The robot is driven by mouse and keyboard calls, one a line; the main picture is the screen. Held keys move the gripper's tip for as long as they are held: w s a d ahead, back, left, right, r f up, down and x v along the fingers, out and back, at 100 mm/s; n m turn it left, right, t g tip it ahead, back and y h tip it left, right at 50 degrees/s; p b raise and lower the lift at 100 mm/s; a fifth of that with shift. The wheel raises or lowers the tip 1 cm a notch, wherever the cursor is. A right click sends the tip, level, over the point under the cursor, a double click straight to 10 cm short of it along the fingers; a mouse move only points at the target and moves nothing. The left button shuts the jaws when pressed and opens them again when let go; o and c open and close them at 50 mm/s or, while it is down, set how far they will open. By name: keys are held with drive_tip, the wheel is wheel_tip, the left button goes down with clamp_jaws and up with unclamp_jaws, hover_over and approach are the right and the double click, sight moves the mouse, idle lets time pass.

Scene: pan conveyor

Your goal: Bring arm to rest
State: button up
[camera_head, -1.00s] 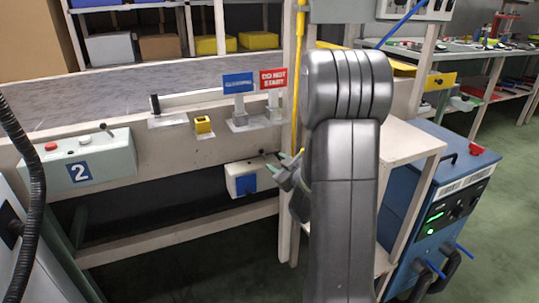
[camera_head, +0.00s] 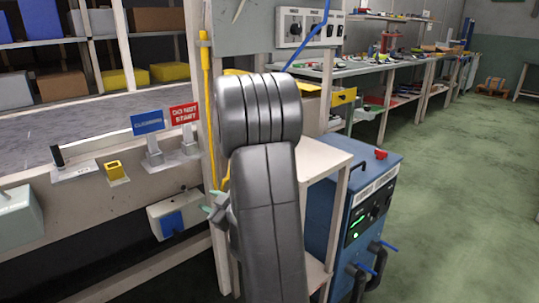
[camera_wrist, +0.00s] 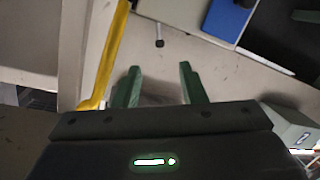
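My gripper (camera_wrist: 160,88) shows in the wrist view with its two green fingers apart and nothing between them. In the head view my gripper (camera_head: 214,205) is partly hidden behind my grey arm, which stands folded up in the middle of the picture. The fingertips point left, near a white box with a blue front (camera_head: 172,217) on the conveyor frame. I cannot tell the exact gap between them. In the wrist view the fingers face the pale frame panel, beside a yellow pole (camera_wrist: 104,60).
A blue machine (camera_head: 355,215) with a red knob stands right of my arm, beside a pale shelf stand (camera_head: 318,160). A blue sign (camera_head: 147,122) and a red sign (camera_head: 184,114) stand on the conveyor edge. Green floor (camera_head: 450,200) lies open at the right.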

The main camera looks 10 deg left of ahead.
sight(186, 190)
drive_tip(key=b+x, duration=0.3)
drive_tip(key=x, duration=0.9)
drive_tip(key=shift+w+a+f, duration=0.1)
drive_tip(key=shift+f, duration=0.05)
